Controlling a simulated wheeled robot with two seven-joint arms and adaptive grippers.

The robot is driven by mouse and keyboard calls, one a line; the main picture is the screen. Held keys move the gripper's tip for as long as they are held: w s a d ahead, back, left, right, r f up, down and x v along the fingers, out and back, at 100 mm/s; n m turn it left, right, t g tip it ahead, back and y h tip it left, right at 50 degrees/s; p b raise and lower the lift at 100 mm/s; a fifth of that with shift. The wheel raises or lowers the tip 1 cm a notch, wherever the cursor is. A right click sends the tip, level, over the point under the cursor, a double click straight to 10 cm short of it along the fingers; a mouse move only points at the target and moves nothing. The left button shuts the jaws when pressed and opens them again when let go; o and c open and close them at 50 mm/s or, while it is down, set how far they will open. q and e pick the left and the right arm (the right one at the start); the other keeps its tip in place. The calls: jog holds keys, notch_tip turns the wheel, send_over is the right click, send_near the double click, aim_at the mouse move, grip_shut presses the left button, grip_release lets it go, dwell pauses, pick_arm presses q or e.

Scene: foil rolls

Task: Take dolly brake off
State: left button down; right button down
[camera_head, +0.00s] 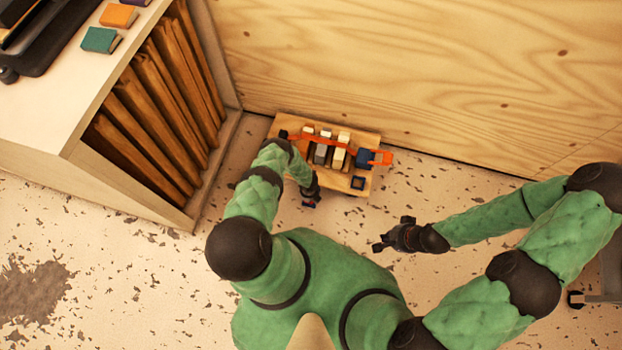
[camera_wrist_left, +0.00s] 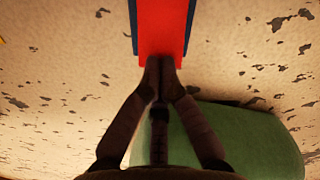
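The dolly (camera_head: 367,191) is a low wooden platform on the floor against the plywood wall, carrying several blocks. A small red and blue part, likely its brake pedal (camera_head: 309,203), sits by its front edge; in the left wrist view it is a red strip with blue sides (camera_wrist_left: 162,25). My left gripper (camera_head: 313,196) reaches down there. In the left wrist view its fingertips (camera_wrist_left: 160,66) are together, over the near end of the red strip; whether they press on it I cannot tell. My right gripper (camera_head: 391,234) is open and empty above the floor, right of the dolly.
An orange strap (camera_head: 322,140) crosses the white and grey blocks on the dolly, with a blue box (camera_head: 363,157) at its right. A shelf unit (camera_head: 72,140) with brown upright items stands at the left. The floor at the front left is clear.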

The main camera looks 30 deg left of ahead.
pick_arm(q)
jog(key=shift+f, duration=0.8)
jog(key=shift+r+p, duration=3.15)
jog(key=shift+r, duration=0.35)
